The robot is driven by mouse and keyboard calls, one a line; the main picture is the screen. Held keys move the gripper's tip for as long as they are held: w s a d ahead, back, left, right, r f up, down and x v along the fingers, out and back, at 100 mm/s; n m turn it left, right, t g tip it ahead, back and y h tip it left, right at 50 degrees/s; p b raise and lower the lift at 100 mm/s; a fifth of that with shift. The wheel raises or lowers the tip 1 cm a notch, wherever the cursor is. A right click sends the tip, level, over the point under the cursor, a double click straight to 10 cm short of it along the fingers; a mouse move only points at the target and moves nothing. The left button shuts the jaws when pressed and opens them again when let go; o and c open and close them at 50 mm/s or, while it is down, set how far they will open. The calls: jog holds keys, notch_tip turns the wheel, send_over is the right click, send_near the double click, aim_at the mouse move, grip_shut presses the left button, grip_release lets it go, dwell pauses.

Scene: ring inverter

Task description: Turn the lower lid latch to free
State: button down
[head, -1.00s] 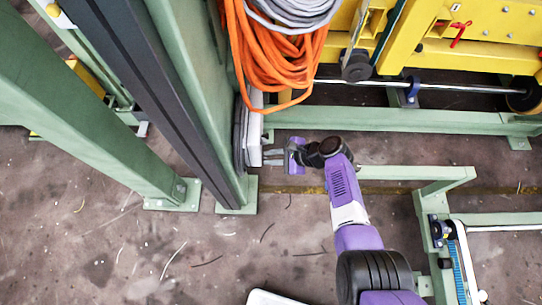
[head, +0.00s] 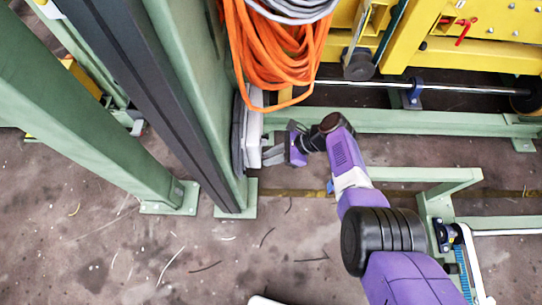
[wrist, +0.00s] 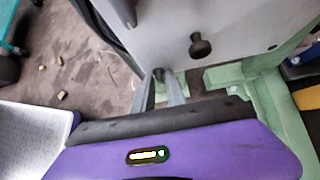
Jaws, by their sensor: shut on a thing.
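The light grey box lid (wrist: 245,30) fills the upper part of the wrist view. In the head view the pale box (head: 254,130) is seen edge-on, low on the green column. A dark keyhole-shaped latch (wrist: 202,46) stands free on the lid face. A second dark latch (wrist: 158,73) lies between the fingertips of my gripper (wrist: 160,82), near the lid's edge, mostly hidden by the fingers. My gripper is shut on this second latch. In the head view my gripper (head: 271,154) reaches the box from the right; its latch is not visible there.
Orange cable coils (head: 275,50) hang just above the box. A green beam (head: 400,121) runs behind my arm, and a green frame (head: 430,190) stands to the right. Yellow machinery (head: 480,50) is at the back. Open floor (head: 250,260) lies in front.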

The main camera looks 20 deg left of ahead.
jog(key=c, duration=1.5)
grip_release()
jog(key=shift+f, duration=0.1)
jog(key=shift+c, duration=0.2)
jog(key=p+v, duration=0.3)
jog(key=v, duration=0.4)
jog(key=shift+d+r+p, duration=0.25)
jog(key=shift+r+p, duration=0.05)
jog(key=shift+p, duration=0.1)
jog(key=shift+w, duration=0.1)
